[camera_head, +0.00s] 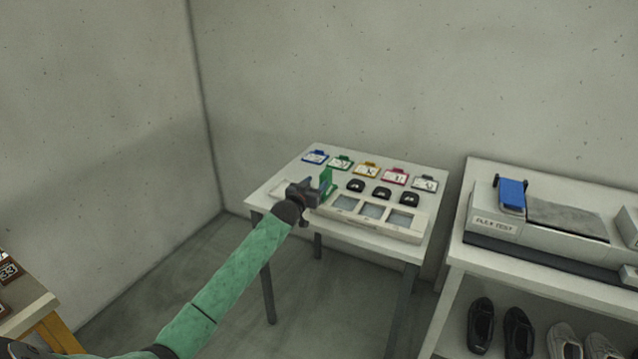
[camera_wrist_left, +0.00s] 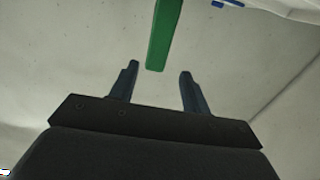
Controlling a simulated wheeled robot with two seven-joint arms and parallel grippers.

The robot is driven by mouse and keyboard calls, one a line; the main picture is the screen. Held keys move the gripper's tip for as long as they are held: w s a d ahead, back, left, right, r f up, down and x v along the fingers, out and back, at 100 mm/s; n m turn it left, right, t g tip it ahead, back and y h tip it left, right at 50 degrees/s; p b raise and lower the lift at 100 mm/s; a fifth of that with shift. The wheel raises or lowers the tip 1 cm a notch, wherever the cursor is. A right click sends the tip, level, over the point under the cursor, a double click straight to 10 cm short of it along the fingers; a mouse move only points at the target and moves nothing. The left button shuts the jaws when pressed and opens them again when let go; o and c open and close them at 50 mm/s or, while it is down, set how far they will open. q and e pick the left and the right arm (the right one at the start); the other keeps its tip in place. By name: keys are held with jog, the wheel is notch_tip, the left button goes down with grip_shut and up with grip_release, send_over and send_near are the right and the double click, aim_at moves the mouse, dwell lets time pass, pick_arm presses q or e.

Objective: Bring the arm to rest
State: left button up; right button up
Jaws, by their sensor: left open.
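My left arm reaches in from the lower left, and my left gripper (camera_head: 317,187) is over the left part of the small white table (camera_head: 293,163). A narrow green upright piece (camera_head: 327,178) shows right at the gripper's tips. In the left wrist view this green piece (camera_wrist_left: 164,36) lies beyond and between the fingertips, with a gap to each finger. The left gripper (camera_wrist_left: 158,72) is open and holds nothing. My right gripper is not in view.
Several coloured tags, including a blue tag (camera_head: 315,157) and a yellow tag (camera_head: 367,170), line the table's back. Three black items, including one in the middle (camera_head: 382,193), lie before them. A pale three-window tray (camera_head: 418,235) is in front. A flex tester (camera_head: 495,225) stands right, above shoes (camera_head: 481,325).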

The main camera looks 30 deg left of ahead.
pick_arm(q)
jog(key=shift+s+r, duration=0.1)
jog(key=shift+s, duration=0.15)
dwell(0.4)
jog(key=f+g, duration=0.1)
jog(key=s+a+f+g+y, duration=0.1)
jog(key=f+g+y, duration=0.1)
jog(key=shift+s+a+f+m, duration=0.15)
jog(key=shift+s+f+m, duration=0.15)
jog(key=shift+m, duration=0.1)
jog(key=s+d+f+m+g, duration=0.1)
jog(key=s+d+f+g, duration=0.3)
jog(key=s+d, duration=0.65)
jog(key=s+d+f+m+g, duration=0.1)
jog(key=s+d+f+g, duration=0.5)
jog(key=s, duration=0.7)
jog(key=s+d+f+g+h, duration=0.1)
jog(key=s+d+f, duration=0.4)
jog(key=s, duration=0.6)
jog(key=s+d+f+g+h, duration=0.1)
jog(key=s+d+f, duration=0.3)
jog(key=s, duration=0.8)
jog(key=s+d+f+g+h, duration=0.1)
jog(key=s+d+f, duration=0.4)
jog(key=s, duration=0.7)
jog(key=shift+d+f+n+g, duration=0.3)
jog(key=shift+d+f+n, duration=0.1)
jog(key=shift+f, duration=0.3)
jog(key=shift+a, duration=0.1)
